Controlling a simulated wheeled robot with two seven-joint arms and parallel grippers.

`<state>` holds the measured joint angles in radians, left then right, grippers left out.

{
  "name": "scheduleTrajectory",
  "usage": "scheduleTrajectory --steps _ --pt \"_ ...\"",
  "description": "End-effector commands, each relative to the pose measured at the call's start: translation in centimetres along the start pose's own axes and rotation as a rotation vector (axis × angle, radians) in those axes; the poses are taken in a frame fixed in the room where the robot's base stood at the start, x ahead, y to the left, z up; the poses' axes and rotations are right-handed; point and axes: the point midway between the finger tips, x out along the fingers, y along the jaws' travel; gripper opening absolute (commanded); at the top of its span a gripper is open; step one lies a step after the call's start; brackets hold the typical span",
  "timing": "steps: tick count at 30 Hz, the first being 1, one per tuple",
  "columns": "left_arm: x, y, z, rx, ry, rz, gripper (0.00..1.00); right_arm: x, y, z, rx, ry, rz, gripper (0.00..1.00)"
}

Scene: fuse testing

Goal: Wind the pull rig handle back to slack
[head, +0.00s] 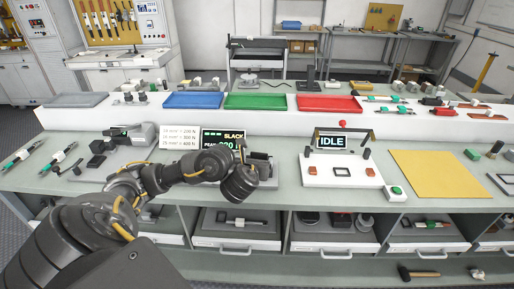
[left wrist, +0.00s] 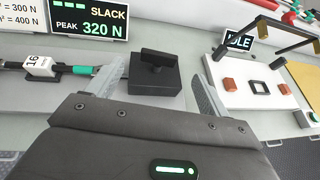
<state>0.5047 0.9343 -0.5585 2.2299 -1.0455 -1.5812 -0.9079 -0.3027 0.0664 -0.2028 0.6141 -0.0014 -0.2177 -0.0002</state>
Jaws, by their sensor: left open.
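The pull rig's display (left wrist: 90,18) reads SLACK and PEAK 320 N in the left wrist view. The rig's handle (left wrist: 157,57), a black bar-shaped knob, sits on top of a dark block (left wrist: 156,82). My left gripper (left wrist: 158,72) is open, with its two pale fingers apart to the left and right of the block, and nothing is held. In the head view my left gripper (head: 240,183) is over the rig's right end and hides part of it. A lead with green ends and a white "16" tag (left wrist: 39,66) lies left of the block. My right gripper is out of view.
A white tester (head: 342,170) reading IDLE stands right of the rig, with a yellow mat (head: 440,174) beyond it. Blue (head: 193,100), green (head: 260,102) and red (head: 328,104) trays line the raised shelf behind. A limit card (head: 180,137) stands beside the display.

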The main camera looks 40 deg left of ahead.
Motion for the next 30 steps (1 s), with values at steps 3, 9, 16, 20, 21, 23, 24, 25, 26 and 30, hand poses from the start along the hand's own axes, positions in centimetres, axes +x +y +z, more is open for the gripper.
scheduleTrajectory --steps 3,9,16,20,21,23,24,25,26,30 --pt "-1.6 -0.1 0.1 0.001 0.002 -0.002 0.80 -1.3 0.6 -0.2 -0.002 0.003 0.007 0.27" --pt "-2.3 0.0 -0.1 0.001 0.000 0.000 0.80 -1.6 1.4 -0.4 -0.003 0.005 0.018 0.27" --pt "-2.2 0.0 -0.1 0.001 0.000 0.000 0.80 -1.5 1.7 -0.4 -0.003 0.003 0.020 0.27" --pt "-2.2 0.0 -0.1 0.001 0.000 0.000 0.80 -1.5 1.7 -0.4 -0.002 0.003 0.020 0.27" --pt "-2.2 0.0 -0.1 0.001 0.000 0.000 0.80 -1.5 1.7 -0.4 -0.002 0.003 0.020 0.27" --pt "-2.2 0.0 -0.1 0.001 0.000 0.000 0.80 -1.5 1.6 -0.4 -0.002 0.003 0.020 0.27" --pt "-2.2 0.0 -0.1 0.001 0.001 0.000 0.80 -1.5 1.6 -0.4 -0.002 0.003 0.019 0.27" --pt "-2.3 -0.1 -0.2 -0.003 0.003 -0.001 0.80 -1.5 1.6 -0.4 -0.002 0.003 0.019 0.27" --pt "-2.3 -0.2 -0.4 -0.013 0.008 -0.003 0.80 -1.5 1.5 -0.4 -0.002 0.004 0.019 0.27" --pt "-3.6 -2.0 -4.2 -0.190 0.100 -0.030 0.80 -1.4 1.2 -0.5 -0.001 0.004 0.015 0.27"
